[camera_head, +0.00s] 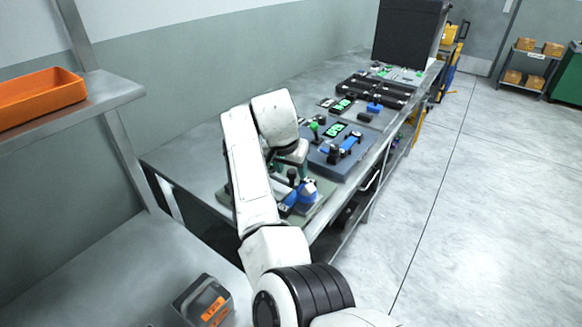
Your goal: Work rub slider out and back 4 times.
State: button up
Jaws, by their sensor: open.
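My white arm reaches over the metal bench, and my gripper (303,170) points down above the nearest fixture. The fixture has a grey-green base plate (318,208), blue parts (308,193) and a black knob (292,174). The rub slider appears to be part of this fixture, but I cannot tell which part it is. My gripper is open, close to the knob. My arm hides the fixture's left side, and the fingertips are too small to show whether they touch anything.
Behind stands a blue-grey unit (325,163) with a green display and blue lever. More devices and a black box (408,35) line the bench. An orange tray (40,98) sits on the left shelf. A dark case (203,302) stands near my arm.

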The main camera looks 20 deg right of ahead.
jog(key=shift+w+f, duration=0.1)
jog(key=shift+f, duration=0.1)
grip_shut()
dwell(0.5)
